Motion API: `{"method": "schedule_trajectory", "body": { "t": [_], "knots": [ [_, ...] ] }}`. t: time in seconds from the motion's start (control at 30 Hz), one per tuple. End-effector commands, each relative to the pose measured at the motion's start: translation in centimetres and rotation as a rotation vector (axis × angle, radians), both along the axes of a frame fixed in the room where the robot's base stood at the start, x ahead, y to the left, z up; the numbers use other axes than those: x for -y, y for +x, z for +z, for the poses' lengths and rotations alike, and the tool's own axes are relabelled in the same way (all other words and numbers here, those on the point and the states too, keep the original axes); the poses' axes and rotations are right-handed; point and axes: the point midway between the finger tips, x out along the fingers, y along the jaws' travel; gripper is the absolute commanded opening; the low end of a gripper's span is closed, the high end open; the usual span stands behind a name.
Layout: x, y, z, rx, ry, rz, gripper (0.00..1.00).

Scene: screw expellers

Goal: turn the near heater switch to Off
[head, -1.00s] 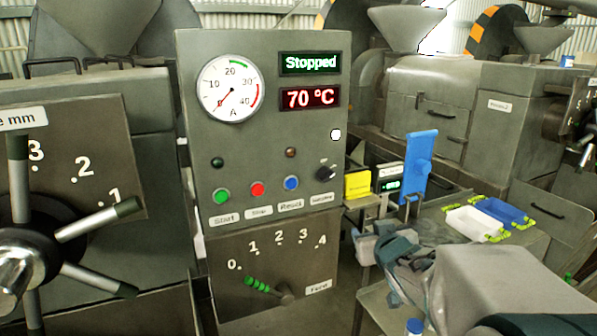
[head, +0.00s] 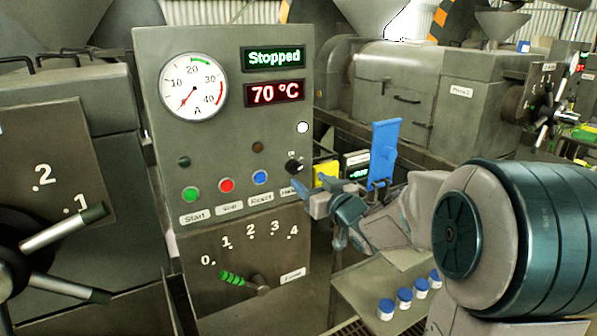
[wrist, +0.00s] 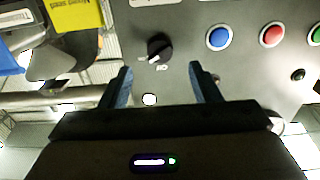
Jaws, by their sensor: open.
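The near heater switch is a small black rotary knob (head: 293,166) at the right edge of the grey control panel, right of the blue button. In the wrist view the knob (wrist: 158,48) shows upside down, just beyond and between my fingertips, with a small pale mark on it. Tiny lettering sits beside it, and I cannot tell its setting for sure. My gripper (wrist: 161,72) is open and empty, apart from the knob. In the head view my gripper (head: 312,190) is just below and right of the knob and partly covers the label under it.
The panel has green (head: 190,193), red (head: 227,185) and blue (head: 260,177) buttons. A feed lever (head: 233,279) is below. Displays read Stopped and 70 °C. A blue board (head: 384,150) and yellow block (head: 326,173) stand right of the panel. White jars (head: 404,299) stand on a low table.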

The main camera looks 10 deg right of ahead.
Motion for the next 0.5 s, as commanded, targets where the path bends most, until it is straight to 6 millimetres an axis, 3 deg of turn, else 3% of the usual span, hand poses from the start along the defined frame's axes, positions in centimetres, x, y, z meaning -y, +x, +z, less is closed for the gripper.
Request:
{"method": "schedule_trajectory", "body": {
  "t": [0.23, 0.5],
  "knots": [
    [-1.2, 3.7, 0.1, 0.0, 0.004, 0.001, 0.57],
    [-2.0, 6.1, 0.0, 0.0, 0.001, 0.001, 0.57]
  ]
}}
